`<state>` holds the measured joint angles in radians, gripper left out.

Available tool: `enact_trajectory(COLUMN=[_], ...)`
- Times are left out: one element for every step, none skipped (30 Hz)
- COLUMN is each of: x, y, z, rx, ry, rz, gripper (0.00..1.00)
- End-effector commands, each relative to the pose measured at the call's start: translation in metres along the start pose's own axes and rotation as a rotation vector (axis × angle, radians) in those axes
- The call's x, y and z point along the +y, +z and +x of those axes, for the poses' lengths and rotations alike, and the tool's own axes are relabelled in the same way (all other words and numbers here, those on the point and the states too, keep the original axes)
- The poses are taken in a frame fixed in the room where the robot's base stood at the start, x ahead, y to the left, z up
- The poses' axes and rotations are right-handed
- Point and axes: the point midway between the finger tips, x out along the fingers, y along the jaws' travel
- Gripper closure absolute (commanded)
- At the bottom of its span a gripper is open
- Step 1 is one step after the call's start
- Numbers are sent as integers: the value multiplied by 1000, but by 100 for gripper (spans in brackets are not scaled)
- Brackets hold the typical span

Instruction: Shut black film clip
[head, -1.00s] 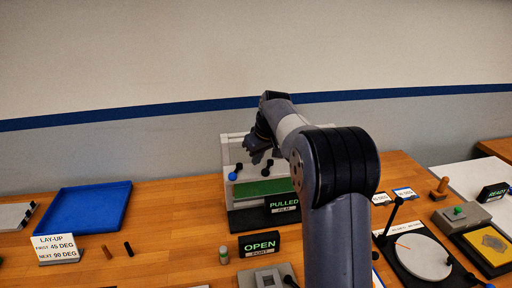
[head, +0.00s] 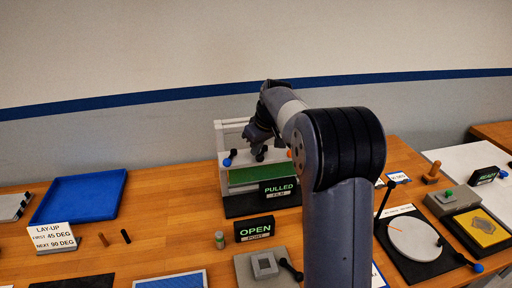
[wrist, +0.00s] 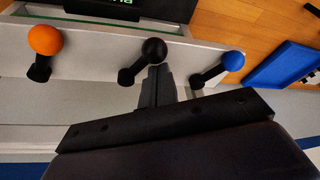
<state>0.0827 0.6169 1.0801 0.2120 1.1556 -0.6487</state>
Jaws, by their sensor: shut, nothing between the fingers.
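The black film clip is a short black lever with a black ball (wrist: 154,50) on the white frame, between two other clips in the wrist view. In the head view my gripper (head: 258,150) is at the frame's top, partly hidden by my arm. The frame (head: 222,140) stands over a green bed (head: 245,175).
An orange-ball clip (wrist: 45,40) and a blue-ball clip (wrist: 232,61) flank the black one closely. A "PULLED FILM" sign (head: 280,190) stands before the frame, an "OPEN PORT" sign (head: 254,229) nearer. A blue tray (head: 82,213) lies left, with bare table between.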

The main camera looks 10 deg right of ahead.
Motion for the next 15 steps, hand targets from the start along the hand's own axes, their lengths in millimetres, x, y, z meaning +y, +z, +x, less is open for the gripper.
enact_trajectory(x=[0, 0, 0, 0, 1, 1, 1, 1, 1, 1, 1, 1, 1, 1, 2], y=[0, 0, 1, 1, 1, 1, 2, 2, 2, 2, 3, 3, 3, 4, 4], z=[0, 0, 0, 0, 0, 0, -1, -1, -1, -1, -1, -1, -1, -1, -1], rx=[0, 0, -1, -1, -1, -1, -1, -1, -1, -1, -1, -1, -1, -1, -1], ry=[-2, -3, -5, -7, -8, -10, -12, -14, -17, -19, -21, -23, -25, -27, -30], rz=[-4, -8, -14, -18, -22, -27, -31, -36, -43, -47, -52, -59, -65, -70, -77], gripper=[100, 100, 100, 100, 100, 100, 100, 100, 100, 100, 100, 100, 100, 100, 100])
